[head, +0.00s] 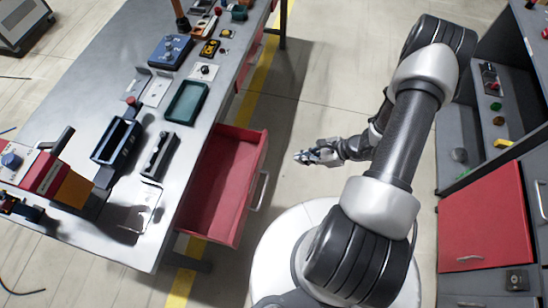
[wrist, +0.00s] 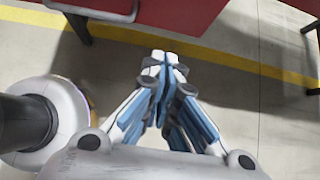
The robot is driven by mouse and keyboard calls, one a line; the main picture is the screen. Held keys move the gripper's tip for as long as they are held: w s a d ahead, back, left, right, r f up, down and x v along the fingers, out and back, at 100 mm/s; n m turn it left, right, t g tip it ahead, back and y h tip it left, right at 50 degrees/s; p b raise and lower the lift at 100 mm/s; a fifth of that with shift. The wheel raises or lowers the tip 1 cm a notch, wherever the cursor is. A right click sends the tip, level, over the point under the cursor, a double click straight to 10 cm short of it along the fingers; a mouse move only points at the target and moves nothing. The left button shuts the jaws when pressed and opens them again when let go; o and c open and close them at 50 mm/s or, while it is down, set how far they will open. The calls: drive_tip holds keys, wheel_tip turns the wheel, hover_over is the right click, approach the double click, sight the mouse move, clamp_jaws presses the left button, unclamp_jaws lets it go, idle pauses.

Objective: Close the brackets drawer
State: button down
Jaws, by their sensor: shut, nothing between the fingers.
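A red drawer (head: 222,190) is pulled out from under the grey workbench on the left in the head view. It looks empty and has a pale bar handle (head: 259,191) on its front. Whether it is the brackets drawer I cannot tell, as no label is readable. My gripper (head: 300,157) is to the right of the drawer front, over the open floor, apart from the handle. In the wrist view my gripper (wrist: 163,62) is shut and empty, with red panels at the top of the picture.
The workbench (head: 118,52) holds a green tray (head: 187,102), a dark blue bin (head: 117,139) and several fixtures. A grey cabinet with a red door (head: 487,222) stands at the right. Bare floor (head: 310,85) lies between bench and cabinet.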

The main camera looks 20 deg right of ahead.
drive_tip(key=w+a+r+b+x, duration=0.1)
drive_tip(key=a+r+b+x, duration=0.1)
drive_tip(key=x, duration=1)
drive_tip(key=shift+w+b, duration=0.2)
drive_tip(key=shift+b, duration=0.45)
drive_tip(key=shift+a, duration=0.15)
